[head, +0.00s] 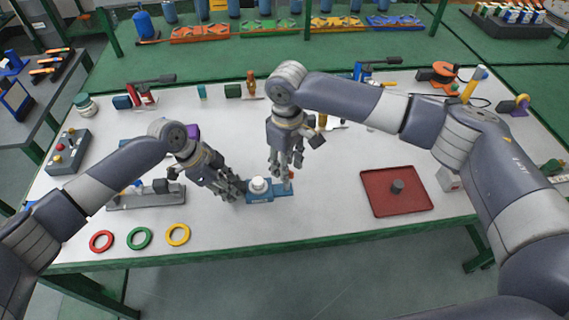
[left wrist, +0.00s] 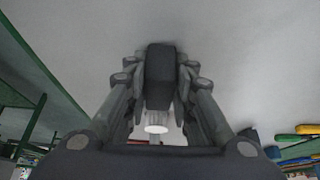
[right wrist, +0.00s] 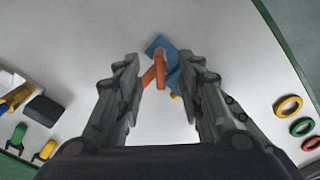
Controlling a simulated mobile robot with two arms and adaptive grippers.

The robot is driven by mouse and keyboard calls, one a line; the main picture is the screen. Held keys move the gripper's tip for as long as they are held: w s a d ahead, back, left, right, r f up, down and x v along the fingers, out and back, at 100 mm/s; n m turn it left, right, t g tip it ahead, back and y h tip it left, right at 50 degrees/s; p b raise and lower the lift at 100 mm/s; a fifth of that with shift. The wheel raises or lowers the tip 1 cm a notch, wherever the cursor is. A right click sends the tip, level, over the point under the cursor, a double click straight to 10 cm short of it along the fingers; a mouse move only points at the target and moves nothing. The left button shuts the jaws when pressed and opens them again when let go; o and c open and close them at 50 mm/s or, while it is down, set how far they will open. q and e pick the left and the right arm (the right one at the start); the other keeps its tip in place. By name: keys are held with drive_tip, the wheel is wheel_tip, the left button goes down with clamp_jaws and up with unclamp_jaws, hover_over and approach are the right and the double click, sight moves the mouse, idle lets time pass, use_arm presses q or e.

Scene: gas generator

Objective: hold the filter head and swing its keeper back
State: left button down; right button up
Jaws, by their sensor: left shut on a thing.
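A blue fixture (head: 262,197) with a white round cap (head: 259,184) stands near the table's front edge. My left gripper (head: 240,190) reaches it from the left. In the left wrist view the left gripper (left wrist: 159,85) is shut on a dark block (left wrist: 160,70), apparently the filter head, with a white cylinder (left wrist: 156,124) behind it. My right gripper (head: 287,172) points down over the fixture's right end. In the right wrist view it (right wrist: 162,85) is open, with an orange lever (right wrist: 160,70), apparently the keeper, and a blue part (right wrist: 165,50) between and beyond its fingers. Contact there is unclear.
Red (head: 101,241), green (head: 139,238) and yellow (head: 178,235) rings lie at the front left. A red tray (head: 378,204) holding a grey cylinder is to the right. A control box (head: 68,151) stands at the left. The table between fixture and tray is clear.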

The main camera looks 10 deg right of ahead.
drive_tip(key=shift+f, duration=0.8)
clamp_jaws()
